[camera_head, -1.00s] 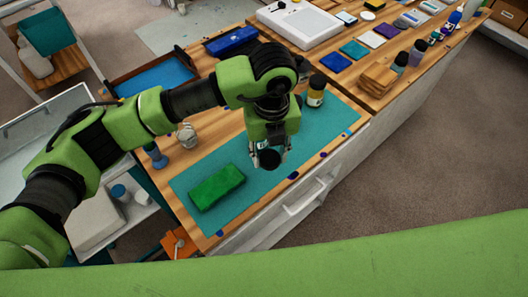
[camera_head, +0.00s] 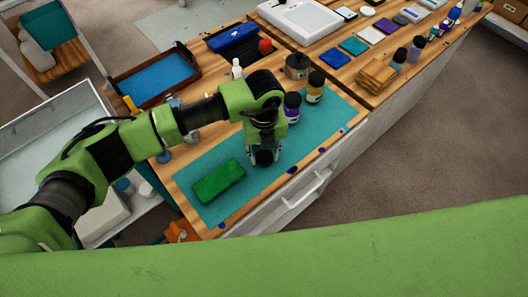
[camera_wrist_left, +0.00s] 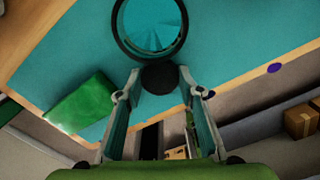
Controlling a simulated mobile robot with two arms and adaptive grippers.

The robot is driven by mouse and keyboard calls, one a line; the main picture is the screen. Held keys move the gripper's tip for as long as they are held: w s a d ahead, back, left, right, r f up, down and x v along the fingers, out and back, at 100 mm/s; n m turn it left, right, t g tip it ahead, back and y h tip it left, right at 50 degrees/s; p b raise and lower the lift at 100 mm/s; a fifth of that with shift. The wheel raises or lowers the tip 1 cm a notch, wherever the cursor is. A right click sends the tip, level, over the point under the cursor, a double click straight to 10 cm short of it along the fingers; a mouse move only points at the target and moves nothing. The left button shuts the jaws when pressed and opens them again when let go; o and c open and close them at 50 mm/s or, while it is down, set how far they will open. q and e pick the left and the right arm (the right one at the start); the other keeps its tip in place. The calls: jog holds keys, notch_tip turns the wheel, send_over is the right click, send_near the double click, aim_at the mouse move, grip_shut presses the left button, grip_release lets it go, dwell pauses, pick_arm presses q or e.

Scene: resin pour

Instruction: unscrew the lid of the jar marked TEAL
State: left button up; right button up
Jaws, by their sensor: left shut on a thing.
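My left gripper (camera_head: 264,158) is low over the front of the teal mat (camera_head: 225,218). Its fingers are shut on a round black lid (camera_wrist_left: 159,78), which lies between the fingertips in the left wrist view. The lid also shows under the gripper in the head view. No jar body can be made out below it, and no TEAL marking is readable. A dark-rimmed round shape with teal inside (camera_wrist_left: 150,28) is just beyond the lid in the wrist view; I cannot tell whether it is the jar. My right gripper is not in view.
A green block (camera_head: 218,182) lies on the mat, left of the gripper. A purple jar (camera_head: 291,108) and a yellow-labelled jar (camera_head: 315,88) stand behind to the right. A grey container (camera_head: 297,66) and blue-lined tray (camera_head: 155,82) are farther back.

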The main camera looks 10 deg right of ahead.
pick_arm(q)
jog(key=o, duration=1.2)
jog(key=shift+f, duration=0.1)
